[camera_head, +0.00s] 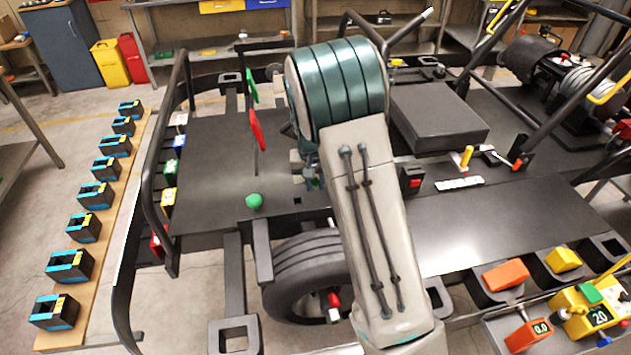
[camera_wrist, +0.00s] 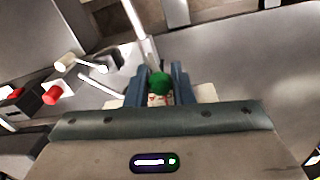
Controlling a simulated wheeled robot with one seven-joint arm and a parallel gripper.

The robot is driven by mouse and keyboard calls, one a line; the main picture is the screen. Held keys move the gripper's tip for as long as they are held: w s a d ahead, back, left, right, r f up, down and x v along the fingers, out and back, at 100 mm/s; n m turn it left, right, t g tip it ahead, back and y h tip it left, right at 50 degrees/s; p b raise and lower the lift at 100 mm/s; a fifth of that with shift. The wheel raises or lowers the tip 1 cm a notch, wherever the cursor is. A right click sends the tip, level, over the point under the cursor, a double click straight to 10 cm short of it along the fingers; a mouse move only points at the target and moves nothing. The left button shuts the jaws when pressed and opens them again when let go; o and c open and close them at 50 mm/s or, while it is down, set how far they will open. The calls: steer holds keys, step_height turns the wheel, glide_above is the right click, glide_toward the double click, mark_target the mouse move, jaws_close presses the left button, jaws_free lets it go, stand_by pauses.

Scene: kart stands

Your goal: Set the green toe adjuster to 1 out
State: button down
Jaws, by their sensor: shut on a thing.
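A round green knob (camera_wrist: 159,84) sits between the two blue-grey fingers of my gripper (camera_wrist: 161,74) in the wrist view. The fingers are shut on it. Part of a pale plate (camera_wrist: 205,92) shows beneath the fingers; no marks on it can be read, so the setting cannot be told. In the head view my gripper (camera_head: 311,179) is mostly hidden behind my arm, low over the kart floor. A green ball knob (camera_head: 254,201) stands on the floor panel to its left; I cannot tell whether it is the same knob.
A yellow lever (camera_head: 466,157) stands by a white scale strip (camera_head: 459,183) at right. A black box with a red button (camera_head: 411,178) is right of my arm. Upright red (camera_head: 256,130) and green (camera_head: 252,86) pedals stand at the left. A tyre (camera_head: 306,275) lies in front.

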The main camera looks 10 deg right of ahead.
steer(key=c, duration=1.3)
jaws_free()
steer(key=shift+r, duration=0.1)
step_height(320, 180, up, 14)
steer(key=a+b, duration=0.1)
steer(key=b, duration=0.1)
steer(key=shift+s+f, duration=0.2)
steer(key=shift+s, duration=0.05)
